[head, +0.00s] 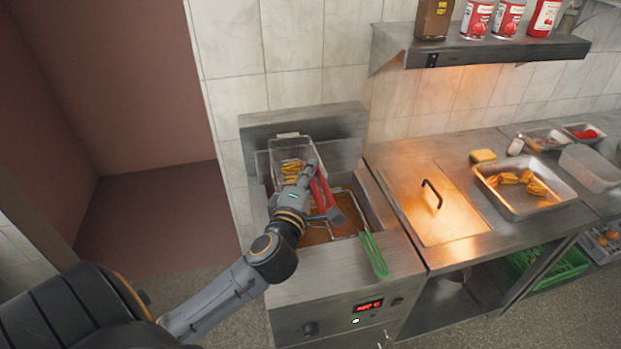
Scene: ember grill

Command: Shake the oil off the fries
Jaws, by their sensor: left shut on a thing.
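The fries (292,171) lie in a wire basket (287,145) at the left side of the fryer (345,285). This basket has a red handle (322,192). My left gripper (311,184) is shut on the red handle and partly hides the basket. The basket appears raised over the oil (318,236), though its exact height is hard to tell. A second basket with a green handle (375,255) sits in the right side of the fryer. My right gripper is not in view.
A metal lid with a black handle (431,193) is set in the counter right of the fryer. A shelf (480,47) with cans and bottles hangs above.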

